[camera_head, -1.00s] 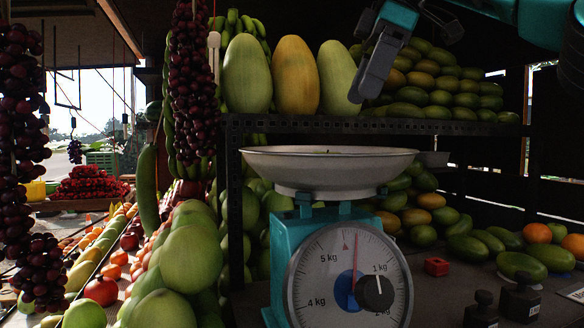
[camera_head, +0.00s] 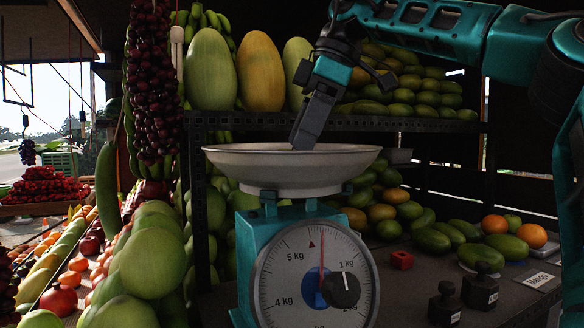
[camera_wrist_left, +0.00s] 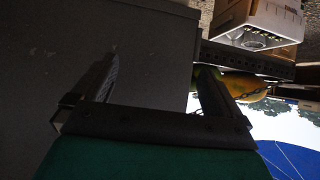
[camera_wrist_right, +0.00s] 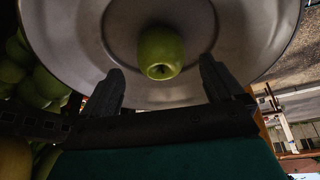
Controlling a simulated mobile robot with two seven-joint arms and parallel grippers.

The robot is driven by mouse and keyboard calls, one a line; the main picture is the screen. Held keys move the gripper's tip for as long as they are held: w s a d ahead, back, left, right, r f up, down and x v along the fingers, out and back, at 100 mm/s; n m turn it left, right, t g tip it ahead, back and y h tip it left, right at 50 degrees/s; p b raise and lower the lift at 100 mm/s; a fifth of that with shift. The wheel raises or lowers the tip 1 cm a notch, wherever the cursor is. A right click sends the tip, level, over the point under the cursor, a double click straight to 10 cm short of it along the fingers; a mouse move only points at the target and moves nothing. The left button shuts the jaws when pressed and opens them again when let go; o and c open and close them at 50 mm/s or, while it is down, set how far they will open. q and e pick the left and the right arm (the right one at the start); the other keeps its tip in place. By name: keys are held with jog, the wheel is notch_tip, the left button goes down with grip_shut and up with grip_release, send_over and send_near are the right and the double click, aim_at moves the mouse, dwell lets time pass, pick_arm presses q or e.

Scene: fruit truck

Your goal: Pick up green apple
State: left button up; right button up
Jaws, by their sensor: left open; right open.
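The green apple (camera_wrist_right: 161,52) lies in the round metal pan (camera_wrist_right: 85,30) of the scale, in the right wrist view. In the head view the pan (camera_head: 240,160) sits on the teal scale (camera_head: 262,232), and the apple is hidden in it. My right gripper (camera_head: 304,138) points down over the pan, its tips near the rim. In its wrist view the open fingers (camera_wrist_right: 161,70) stand on either side of the apple's near end, with nothing gripped. My left gripper (camera_wrist_left: 158,75) is open and empty beside a grey surface; it is not in the head view.
A dark shelf (camera_head: 440,124) with large melons (camera_head: 261,73) stands behind the pan. Grapes (camera_head: 153,95) hang at left, above piled green fruit (camera_head: 153,262).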

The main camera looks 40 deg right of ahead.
jog(key=x, duration=0.4)
jog(key=shift+a+f, duration=0.1)
jog(key=shift+f, duration=0.1)
jog(key=c, duration=1.2)
